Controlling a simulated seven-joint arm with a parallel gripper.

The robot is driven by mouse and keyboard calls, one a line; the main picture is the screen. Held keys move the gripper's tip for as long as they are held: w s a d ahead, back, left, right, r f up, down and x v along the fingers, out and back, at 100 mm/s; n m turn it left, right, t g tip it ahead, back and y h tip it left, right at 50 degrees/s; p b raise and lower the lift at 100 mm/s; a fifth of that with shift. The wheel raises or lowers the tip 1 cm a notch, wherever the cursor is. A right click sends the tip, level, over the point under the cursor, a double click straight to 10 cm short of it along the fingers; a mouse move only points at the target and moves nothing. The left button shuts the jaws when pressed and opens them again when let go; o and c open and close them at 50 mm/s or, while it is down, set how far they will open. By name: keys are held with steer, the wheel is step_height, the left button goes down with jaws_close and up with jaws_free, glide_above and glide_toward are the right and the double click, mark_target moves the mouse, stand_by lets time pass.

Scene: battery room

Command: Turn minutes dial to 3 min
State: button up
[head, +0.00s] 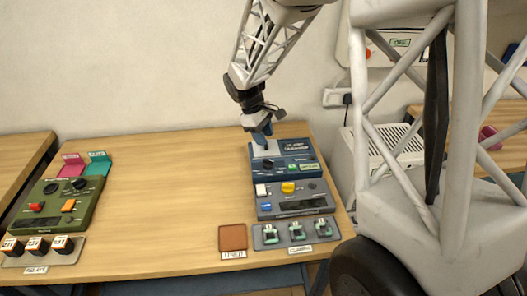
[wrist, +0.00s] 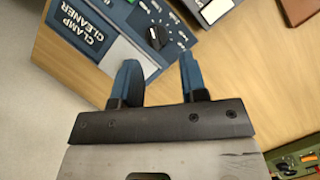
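The blue clamp cleaner (head: 290,165) stands at the right part of the table, and its labelled top shows in the wrist view (wrist: 120,40). A black dial (wrist: 157,38) with white marks around it sits on its panel. The marks are too small to read, and I cannot tell which one the dial points to. The dial also shows in the head view (head: 268,163). My gripper (wrist: 160,62) is open, its two blue fingers apart with nothing between them. In the head view my gripper (head: 263,136) is over the back left part of the cleaner.
A clamp tray (head: 270,244) and a brown square pad (head: 232,237) lie nearer. A green device (head: 50,214) and relay tray (head: 10,261) are at left. The table's middle (head: 170,200) is clear.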

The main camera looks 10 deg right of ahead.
mark_target(266, 160)
steer(key=shift+n+h, duration=0.3)
steer(key=shift+n, duration=0.3)
steer(key=w+f, duration=0.1)
steer(key=w+a+f, duration=0.1)
steer(key=w+f, duration=0.1)
steer(key=f, duration=0.1)
steer(key=shift+w+a, duration=0.1)
steer(key=shift+a, duration=0.3)
steer(key=shift+f, duration=0.1)
steer(key=shift+x, duration=3.8)
steer(key=shift+c, duration=0.3)
jaws_close()
